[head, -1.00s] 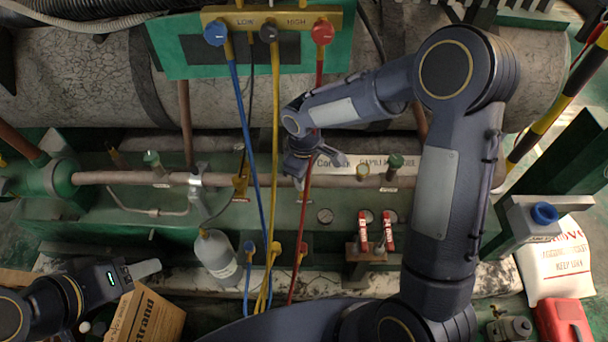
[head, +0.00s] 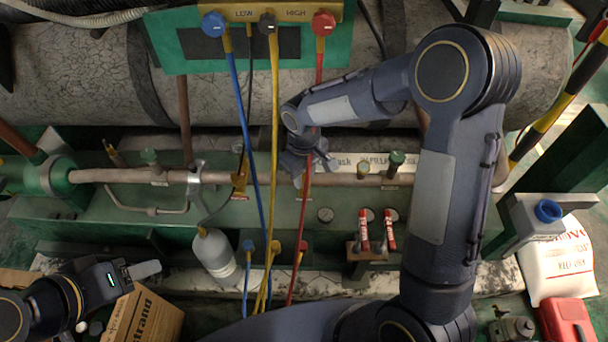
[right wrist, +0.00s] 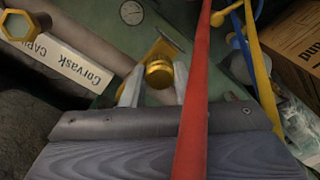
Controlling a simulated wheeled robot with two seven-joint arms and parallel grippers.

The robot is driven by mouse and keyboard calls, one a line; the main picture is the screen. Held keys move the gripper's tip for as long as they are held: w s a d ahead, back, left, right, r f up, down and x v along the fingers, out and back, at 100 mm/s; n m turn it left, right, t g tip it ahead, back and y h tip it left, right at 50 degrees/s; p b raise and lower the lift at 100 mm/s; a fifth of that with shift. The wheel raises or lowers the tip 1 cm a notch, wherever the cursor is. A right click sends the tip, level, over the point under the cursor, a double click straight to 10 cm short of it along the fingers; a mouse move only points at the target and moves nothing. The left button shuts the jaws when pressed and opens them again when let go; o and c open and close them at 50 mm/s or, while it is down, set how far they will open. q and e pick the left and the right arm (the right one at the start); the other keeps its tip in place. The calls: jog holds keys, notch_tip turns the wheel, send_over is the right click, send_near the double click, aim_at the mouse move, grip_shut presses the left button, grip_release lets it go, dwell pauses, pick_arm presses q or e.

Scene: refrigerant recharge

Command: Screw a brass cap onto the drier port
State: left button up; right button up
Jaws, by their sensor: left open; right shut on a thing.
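My right gripper (head: 314,178) is over the middle of the green skid, beside the horizontal copper pipe (head: 225,177). In the right wrist view its two pale fingers (right wrist: 157,82) are shut on a round brass cap (right wrist: 158,74). A yellowish brass part shows just behind the cap; I cannot tell whether they touch. A brass hex fitting (right wrist: 17,25) shows at the upper left, by a white label. I cannot tell which fitting is the drier port. My left gripper (head: 146,271) is open and apart, at the lower left above a cardboard box.
Red hose (head: 306,215), yellow hose (head: 274,130) and blue hose (head: 243,115) hang from the manifold; the red one passes close to my right gripper. A white bottle (head: 214,255), cardboard box (head: 150,318), red-handled tools (head: 364,230) and a white bag (head: 560,260) stand around.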

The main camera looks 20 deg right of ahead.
jog(key=shift+f+m+b, duration=0.15)
jog(key=shift+m+b, duration=0.15)
jog(key=shift+m, duration=1.5)
